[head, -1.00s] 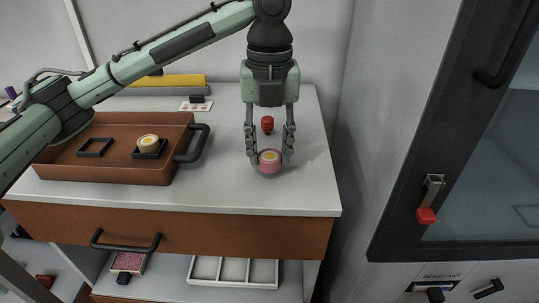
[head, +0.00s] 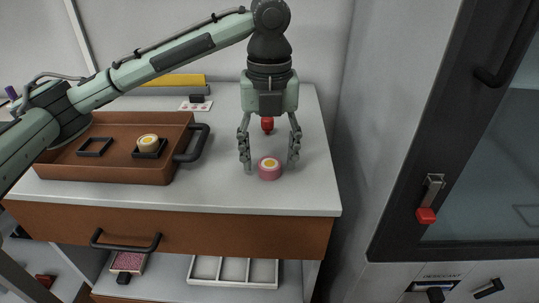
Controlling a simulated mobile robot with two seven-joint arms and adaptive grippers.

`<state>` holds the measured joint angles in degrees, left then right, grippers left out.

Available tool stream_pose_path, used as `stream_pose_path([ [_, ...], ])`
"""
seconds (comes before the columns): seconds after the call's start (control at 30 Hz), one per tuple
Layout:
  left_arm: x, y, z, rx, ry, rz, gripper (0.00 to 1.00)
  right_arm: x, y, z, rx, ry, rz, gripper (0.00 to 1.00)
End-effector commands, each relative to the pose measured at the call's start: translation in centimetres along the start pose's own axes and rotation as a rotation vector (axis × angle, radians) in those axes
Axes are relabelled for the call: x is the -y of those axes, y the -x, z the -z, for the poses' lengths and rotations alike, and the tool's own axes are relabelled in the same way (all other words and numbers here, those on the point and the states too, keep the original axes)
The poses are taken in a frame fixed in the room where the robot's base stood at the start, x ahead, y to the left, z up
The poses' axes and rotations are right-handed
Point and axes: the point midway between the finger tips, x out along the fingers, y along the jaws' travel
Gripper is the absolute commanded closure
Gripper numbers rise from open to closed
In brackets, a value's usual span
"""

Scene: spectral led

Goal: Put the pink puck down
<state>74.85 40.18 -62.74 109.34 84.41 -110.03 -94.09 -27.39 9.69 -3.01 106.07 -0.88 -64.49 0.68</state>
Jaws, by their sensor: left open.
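The pink puck (head: 269,173), with a white and yellow top, rests on the white countertop (head: 234,193) near its front right. My left gripper (head: 269,163) is open, pointing down from above. Its two fingers are spread to either side of the puck and stand apart from it, slightly behind it. The gripper is empty. My right gripper does not show.
A brown tray (head: 104,175) with a black handle (head: 192,143) stands to the left, holding a tan puck (head: 148,142) and black square frames. A cabinet with a dark-framed door (head: 415,160) is at right.

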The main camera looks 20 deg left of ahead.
Motion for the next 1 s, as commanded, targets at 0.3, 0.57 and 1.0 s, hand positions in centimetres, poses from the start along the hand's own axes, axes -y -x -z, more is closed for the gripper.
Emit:
stream_pose_path([
  [0.3,0.1,6.1,-0.1,0.005,0.001,0.003,0.43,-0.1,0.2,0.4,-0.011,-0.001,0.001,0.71],
  [0.57,0.0,10.7,-0.1,0.003,0.001,0.001,0.43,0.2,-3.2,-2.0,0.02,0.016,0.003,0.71],
  [1.0,0.0,12.0,0.0,0.0,0.0,0.0,0.43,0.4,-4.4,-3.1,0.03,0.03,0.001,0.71],
])
